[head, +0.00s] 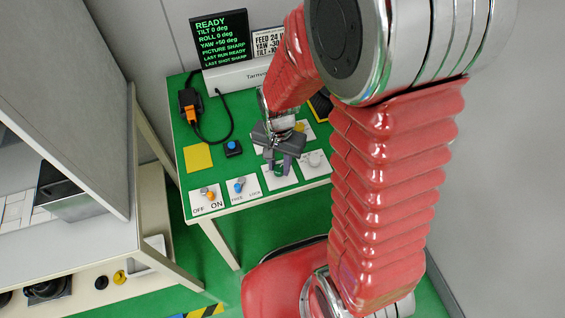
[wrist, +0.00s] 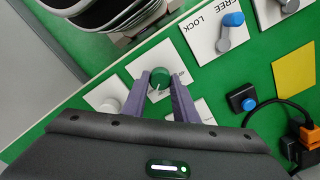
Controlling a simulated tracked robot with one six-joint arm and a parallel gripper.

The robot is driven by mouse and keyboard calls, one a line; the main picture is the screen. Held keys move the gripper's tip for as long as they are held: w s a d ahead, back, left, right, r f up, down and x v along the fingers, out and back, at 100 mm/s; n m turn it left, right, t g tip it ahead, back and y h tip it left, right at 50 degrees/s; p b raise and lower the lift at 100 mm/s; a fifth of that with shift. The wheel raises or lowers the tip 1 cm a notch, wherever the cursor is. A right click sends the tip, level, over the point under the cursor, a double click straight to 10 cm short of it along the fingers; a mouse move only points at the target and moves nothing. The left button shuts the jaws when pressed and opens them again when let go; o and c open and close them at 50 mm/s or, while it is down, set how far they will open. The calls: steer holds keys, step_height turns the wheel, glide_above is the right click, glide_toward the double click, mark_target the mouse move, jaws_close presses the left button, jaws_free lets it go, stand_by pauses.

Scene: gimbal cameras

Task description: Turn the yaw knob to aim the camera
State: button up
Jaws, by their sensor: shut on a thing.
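My gripper (head: 280,165) reaches down over the green-topped table. In the wrist view its two grey fingers (wrist: 161,96) are shut on a green knob (wrist: 160,77) on a white plate (wrist: 143,66). I cannot read the plate's label, so the pictures do not name the knob. In the head view the gripper mostly hides this knob. The black screen (head: 219,39) reads READY, TILT 0 deg, ROLL 0 deg, YAW +50 deg, PICTURE SHARP. A white card (head: 267,42) beside it, partly hidden by my arm, shows FEED 24, YAW -30 and a cut-off TILT line.
An OFF/ON switch (head: 208,194) and a blue-tipped FREE/LOCK lever (head: 240,186) sit left of the gripper along the front edge. A white knob (head: 315,159) is close on its right. A blue button (head: 233,147), yellow square (head: 198,158) and black cable (head: 226,128) lie left.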

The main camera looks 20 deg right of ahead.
mark_target(279, 168)
steer(key=shift+s+a, duration=0.1)
steer(key=shift+s, duration=0.05)
steer(key=o, duration=1)
steer(key=shift+o, duration=0.3)
steer(key=shift+r, duration=0.1)
step_height(279, 168, up, 14)
steer(key=shift+f, duration=0.25)
